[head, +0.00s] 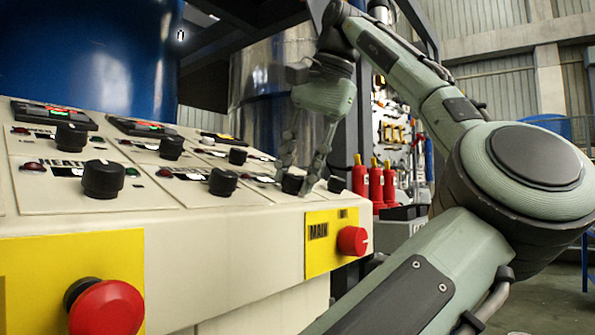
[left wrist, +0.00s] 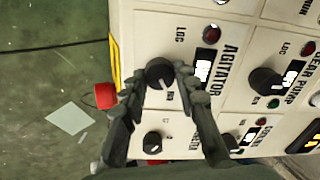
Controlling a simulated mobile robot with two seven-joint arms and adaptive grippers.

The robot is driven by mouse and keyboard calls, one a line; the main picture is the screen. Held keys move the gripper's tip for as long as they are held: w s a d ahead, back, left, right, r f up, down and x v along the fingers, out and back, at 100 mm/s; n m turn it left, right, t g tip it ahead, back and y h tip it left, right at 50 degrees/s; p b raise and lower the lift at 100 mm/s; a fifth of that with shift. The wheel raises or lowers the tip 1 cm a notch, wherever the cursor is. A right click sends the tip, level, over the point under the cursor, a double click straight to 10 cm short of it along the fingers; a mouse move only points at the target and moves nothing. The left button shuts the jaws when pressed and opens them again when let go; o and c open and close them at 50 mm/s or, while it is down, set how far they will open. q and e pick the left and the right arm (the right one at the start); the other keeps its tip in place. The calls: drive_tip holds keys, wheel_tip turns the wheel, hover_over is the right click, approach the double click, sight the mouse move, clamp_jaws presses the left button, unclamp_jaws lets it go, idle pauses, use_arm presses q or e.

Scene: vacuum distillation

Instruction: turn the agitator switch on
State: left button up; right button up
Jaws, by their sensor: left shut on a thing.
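The agitator switch (left wrist: 159,73) is a black round knob beside the printed word AGITATOR in the left wrist view. In the head view it (head: 292,184) sits near the far right end of the sloping cream panel, partly covered by the fingers. My left gripper (head: 298,180) reaches down onto it, and its two fingers (left wrist: 162,76) stand on either side of the knob, closed on it. The knob's exact turn angle is hard to read. A dark red lamp (left wrist: 212,34) is above the label. My right gripper is not in view.
The gear pump knob (left wrist: 264,81) and a smaller knob (left wrist: 152,141) are near the fingers. A red MAIN knob (head: 352,241) and a red mushroom button (head: 107,307) are on the front face. Red cylinders (head: 375,184) stand beyond the panel.

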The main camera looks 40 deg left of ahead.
use_arm(q)
drive_tip(key=o, duration=1)
drive_tip(key=shift+o, duration=0.8)
